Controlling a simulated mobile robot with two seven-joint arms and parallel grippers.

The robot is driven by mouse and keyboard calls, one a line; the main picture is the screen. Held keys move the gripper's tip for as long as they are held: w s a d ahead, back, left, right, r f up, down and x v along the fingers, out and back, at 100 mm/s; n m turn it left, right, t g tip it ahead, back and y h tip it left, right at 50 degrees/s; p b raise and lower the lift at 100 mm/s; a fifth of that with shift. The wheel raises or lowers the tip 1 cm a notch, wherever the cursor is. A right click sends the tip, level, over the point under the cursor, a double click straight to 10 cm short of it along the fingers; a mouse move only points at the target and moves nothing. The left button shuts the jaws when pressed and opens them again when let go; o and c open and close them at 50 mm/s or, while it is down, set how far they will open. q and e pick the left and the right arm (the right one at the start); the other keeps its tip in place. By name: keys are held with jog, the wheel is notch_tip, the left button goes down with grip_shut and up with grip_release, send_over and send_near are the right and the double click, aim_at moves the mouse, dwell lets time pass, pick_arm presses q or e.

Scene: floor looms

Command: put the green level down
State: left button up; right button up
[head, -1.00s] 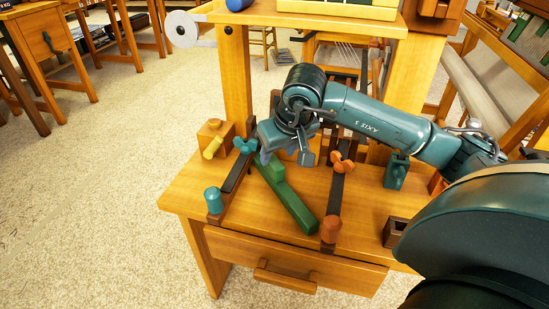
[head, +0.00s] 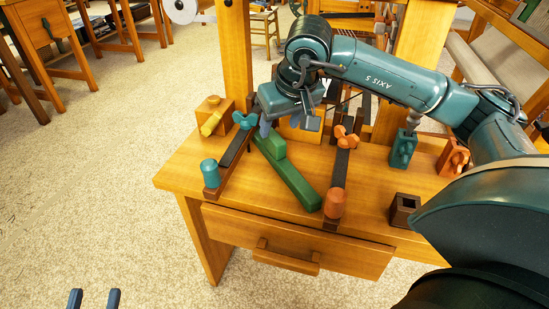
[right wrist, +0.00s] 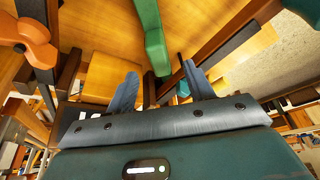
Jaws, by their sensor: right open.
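The green level (head: 288,178), a long bar with a raised block near its far end, lies flat on the wooden bench top between two dark bars. My right gripper (head: 279,123) is open and empty just above the level's far end. In the right wrist view, the level (right wrist: 151,32) points in between the spread fingers of my right gripper (right wrist: 160,85), with no finger closed on it. My left gripper (head: 94,299) shows only its two fingertips at the bottom left, apart with nothing between them, away from the bench.
The dark bars carry a teal knob (head: 209,172) and an orange knob (head: 334,203). A wooden block with a yellow peg (head: 211,122) stands at left. A teal clamp (head: 403,148) and a dark square holder (head: 404,210) stand at right.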

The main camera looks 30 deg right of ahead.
aim_at(274, 136)
jog(key=x, duration=0.3)
jog(key=shift+w+f+b, duration=0.1)
jog(key=shift+f+b, duration=0.1)
jog(key=shift+b, duration=0.15)
jog(key=b+x, duration=0.1)
jog(key=x, duration=0.1)
jog(key=b+x, duration=0.1)
jog(key=x, duration=0.1)
jog(key=shift+w+d, duration=0.15)
jog(key=shift+w, duration=0.2)
jog(key=shift+w+f, duration=0.15)
jog(key=shift+f, duration=0.15)
jog(key=shift+w+f, duration=0.1)
jog(key=shift+f, duration=0.05)
pick_arm(q)
jog(key=shift+d+r+n+h, duration=0.2)
jog(key=shift+d+n+h, duration=0.1)
jog(key=shift+n+h, duration=0.1)
pick_arm(e)
jog(key=shift+c, duration=0.4)
pick_arm(q)
jog(key=shift+f, duration=0.3)
pick_arm(e)
grip_shut()
pick_arm(q)
jog(key=shift+r, duration=0.2)
pick_arm(e)
jog(key=shift+r, duration=0.3)
